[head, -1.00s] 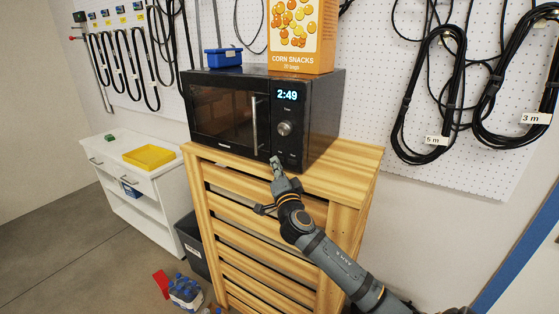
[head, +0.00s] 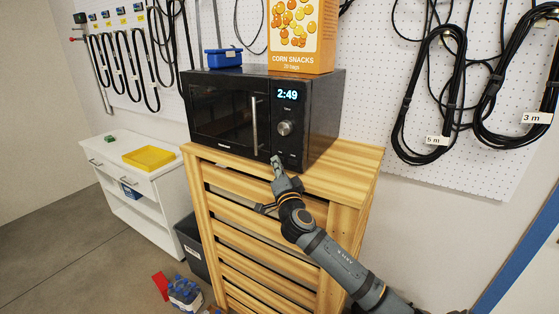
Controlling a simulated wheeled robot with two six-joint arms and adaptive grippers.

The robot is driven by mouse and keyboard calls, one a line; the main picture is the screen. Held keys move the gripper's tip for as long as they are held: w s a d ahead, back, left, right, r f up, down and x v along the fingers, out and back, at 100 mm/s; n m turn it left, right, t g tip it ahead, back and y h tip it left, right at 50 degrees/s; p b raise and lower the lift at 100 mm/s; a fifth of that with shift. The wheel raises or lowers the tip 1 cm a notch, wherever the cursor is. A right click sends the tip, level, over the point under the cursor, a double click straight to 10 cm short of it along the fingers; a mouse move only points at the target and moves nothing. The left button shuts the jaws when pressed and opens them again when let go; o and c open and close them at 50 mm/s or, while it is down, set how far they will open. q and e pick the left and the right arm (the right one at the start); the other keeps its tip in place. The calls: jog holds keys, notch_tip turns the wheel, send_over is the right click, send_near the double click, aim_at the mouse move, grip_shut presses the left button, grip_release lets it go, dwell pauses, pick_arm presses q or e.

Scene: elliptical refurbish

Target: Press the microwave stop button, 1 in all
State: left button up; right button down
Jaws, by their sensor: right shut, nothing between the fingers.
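The black microwave (head: 226,112) stands on a wooden slatted cabinet, its door shut and its display (head: 288,94) reading 2:49. A round knob (head: 285,128) sits below the display, and small buttons (head: 291,155) lie low on the panel, too small to read. My right gripper (head: 276,160) is shut and empty, with its fingertips at the lower left of the control panel, in front of the small buttons. I cannot tell whether the tips touch the panel; they cover part of its bottom left corner. My left gripper is not in view.
A corn snacks box (head: 300,35) and a blue bin (head: 223,57) stand on the microwave. The wooden cabinet (head: 350,165) has a bare strip right of the microwave. A white cabinet (head: 115,165) with a yellow tray (head: 150,157) stands left. Cables hang on the pegboard.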

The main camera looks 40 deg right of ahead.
jog(key=shift+s+a, duration=0.25)
jog(key=shift+a, duration=0.35)
jog(key=a, duration=0.1)
jog(key=s+a+b, duration=0.1)
jog(key=a, duration=0.1)
jog(key=s+a, duration=0.1)
jog(key=shift+a, duration=0.3)
dwell(0.6)
